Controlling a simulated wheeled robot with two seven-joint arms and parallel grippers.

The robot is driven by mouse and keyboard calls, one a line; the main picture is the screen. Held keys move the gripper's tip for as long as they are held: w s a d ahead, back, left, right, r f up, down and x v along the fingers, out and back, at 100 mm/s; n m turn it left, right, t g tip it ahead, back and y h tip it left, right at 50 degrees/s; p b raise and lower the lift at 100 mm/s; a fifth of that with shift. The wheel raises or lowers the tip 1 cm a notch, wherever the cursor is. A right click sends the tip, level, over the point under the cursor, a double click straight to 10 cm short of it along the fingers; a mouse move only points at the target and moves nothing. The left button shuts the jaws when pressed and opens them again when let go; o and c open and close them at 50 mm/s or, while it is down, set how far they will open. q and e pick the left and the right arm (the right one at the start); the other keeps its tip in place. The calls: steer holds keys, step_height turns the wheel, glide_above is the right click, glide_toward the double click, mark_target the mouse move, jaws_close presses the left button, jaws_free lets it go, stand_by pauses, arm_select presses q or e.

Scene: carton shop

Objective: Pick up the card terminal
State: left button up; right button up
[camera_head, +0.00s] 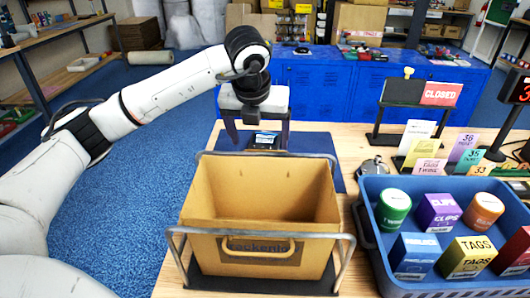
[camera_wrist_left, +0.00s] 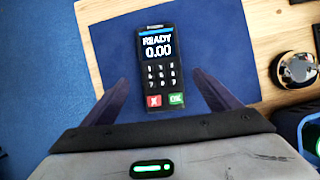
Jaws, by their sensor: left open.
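The card terminal (camera_wrist_left: 160,72) is black with a lit screen reading READY 0.00, number keys and red and green buttons. It lies face up on a blue mat (camera_wrist_left: 112,48) on the wooden counter. My right gripper is not in view.
An open brown carton (camera_head: 255,190) in a metal frame stands just in front of the mat. A blue tray (camera_head: 370,240) with several cans and boxes is at the right. A silver bell (camera_wrist_left: 296,69) sits right of the mat. Cards and a CLOSED sign (camera_head: 440,93) stand behind the tray.

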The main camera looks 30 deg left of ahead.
mark_target(262, 146)
arm_select(q)
steer(key=p+x, duration=0.1)
steer(key=x, duration=0.4)
steer(key=shift+w, duration=0.25)
steer(key=c, duration=1.4)
step_height(262, 146, up, 10)
steer(key=shift+b, duration=0.4)
steer(key=o, duration=0.4)
steer(key=shift+o, duration=0.2)
steer(key=shift+r, duration=0.1)
